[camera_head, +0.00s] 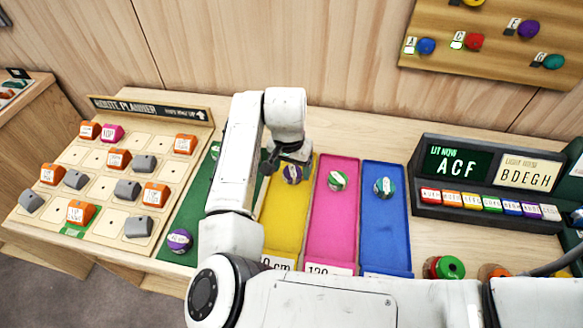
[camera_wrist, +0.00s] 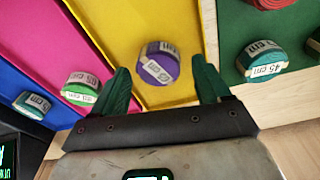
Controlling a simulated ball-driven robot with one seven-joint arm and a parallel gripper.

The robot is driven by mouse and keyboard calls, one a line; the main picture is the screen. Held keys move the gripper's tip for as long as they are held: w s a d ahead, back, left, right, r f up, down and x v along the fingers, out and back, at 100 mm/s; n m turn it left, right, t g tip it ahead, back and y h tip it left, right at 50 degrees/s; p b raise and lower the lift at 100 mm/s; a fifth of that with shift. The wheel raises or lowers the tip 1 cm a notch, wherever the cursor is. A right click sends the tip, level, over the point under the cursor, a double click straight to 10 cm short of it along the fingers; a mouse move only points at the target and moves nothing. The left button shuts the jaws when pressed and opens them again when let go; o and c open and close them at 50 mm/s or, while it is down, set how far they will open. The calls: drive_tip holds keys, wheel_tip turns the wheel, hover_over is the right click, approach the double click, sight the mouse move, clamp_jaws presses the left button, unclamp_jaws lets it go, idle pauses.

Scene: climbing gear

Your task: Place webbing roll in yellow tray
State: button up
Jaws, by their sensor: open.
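The yellow tray (camera_head: 287,225) lies between a green area and a pink tray; its yellow floor also fills the middle of the wrist view (camera_wrist: 115,30). A purple webbing roll (camera_head: 292,174) with a white label sits in the tray's far part. In the wrist view the purple roll (camera_wrist: 160,65) shows between and a little beyond my fingertips, with gaps on both sides. My gripper (camera_head: 278,164) is open and empty, over the far left part of the yellow tray. My arm hides much of the green area and the tray's left side.
The pink tray (camera_head: 331,230) holds a green roll (camera_head: 337,180); the blue tray (camera_head: 386,235) holds a teal roll (camera_head: 384,188). Another purple roll (camera_head: 180,241) lies on the green area (camera_head: 190,215). A route planner board (camera_head: 110,180) stands left, a dark display box (camera_head: 485,180) right.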

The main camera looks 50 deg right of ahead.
sight(289, 176)
wheel_tip(289, 176, up, 11)
drive_tip(key=a+b, duration=0.1)
drive_tip(key=shift+s+a, duration=0.15)
drive_tip(key=shift+s, duration=0.1)
drive_tip(key=shift+r, duration=0.15)
